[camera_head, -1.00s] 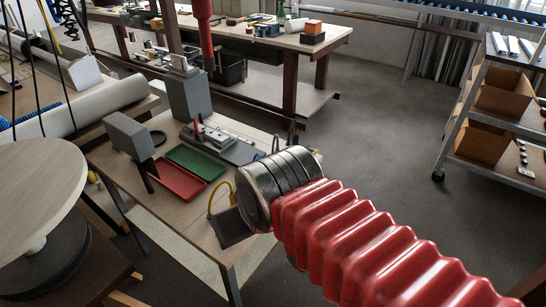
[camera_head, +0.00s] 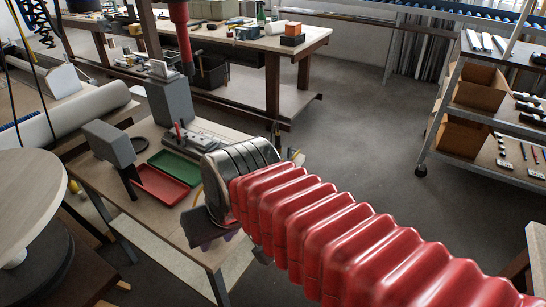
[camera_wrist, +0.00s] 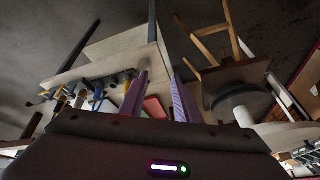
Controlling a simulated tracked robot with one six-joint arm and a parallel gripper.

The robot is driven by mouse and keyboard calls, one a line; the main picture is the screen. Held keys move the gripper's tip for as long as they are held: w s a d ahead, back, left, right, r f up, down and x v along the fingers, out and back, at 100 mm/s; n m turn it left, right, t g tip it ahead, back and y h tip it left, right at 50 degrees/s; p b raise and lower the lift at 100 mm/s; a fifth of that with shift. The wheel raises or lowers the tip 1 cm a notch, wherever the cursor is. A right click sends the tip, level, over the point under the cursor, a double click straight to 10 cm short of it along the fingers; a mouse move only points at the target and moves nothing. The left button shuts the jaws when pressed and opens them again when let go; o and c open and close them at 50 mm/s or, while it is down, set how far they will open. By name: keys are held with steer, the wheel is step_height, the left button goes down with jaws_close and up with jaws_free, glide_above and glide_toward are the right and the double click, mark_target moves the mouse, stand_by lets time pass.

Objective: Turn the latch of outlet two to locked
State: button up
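In the wrist view a row of several dark fittings (camera_wrist: 98,86) with yellow and blue parts stands along an edge of the pale bench, left of my gripper. They look like the outlets, but which is outlet two, and how its latch is set, cannot be told. My gripper (camera_wrist: 160,92) has two purple fingers spread apart, with nothing seen held between them. In the head view my gripper (camera_head: 208,238) hangs at the end of my red-sleeved arm over the bench's near edge. My arm hides most of the fittings there.
The small bench (camera_head: 100,178) bears a red tray (camera_head: 160,186), a green tray (camera_head: 175,167) and grey upright blocks (camera_head: 108,143). A round wooden top (camera_head: 28,195) stands at left. A shelf rack (camera_head: 475,110) stands at right. Open floor (camera_head: 345,115) lies between.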

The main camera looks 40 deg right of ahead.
steer(key=w+d+f+m+y, duration=0.3)
steer(key=w+d+m+y, duration=0.25)
steer(key=w+m, duration=0.2)
steer(key=w+d+f+m+y, duration=0.4)
steer(key=w+d+m, duration=0.3)
steer(key=m, duration=0.2)
steer(key=d+f+m+t+h, duration=0.1)
steer(key=d+m+t, duration=0.3)
steer(key=d, duration=0.5)
steer(key=d+f+m+t+h, duration=0.1)
steer(key=d+f+m+t, duration=0.3)
steer(key=d, duration=0.5)
steer(key=d+f+m+t+h, duration=0.2)
steer(key=d+m, duration=0.4)
steer(key=d, duration=0.4)
steer(key=shift+s+f+t, duration=0.35)
steer(key=shift+f+t, duration=0.25)
steer(key=shift+t, duration=0.5)
steer(key=shift+w+a, duration=0.1)
steer(key=shift+a, duration=0.05)
steer(key=x, duration=1.3)
steer(key=shift+w+a, duration=0.1)
steer(key=shift+w, duration=0.25)
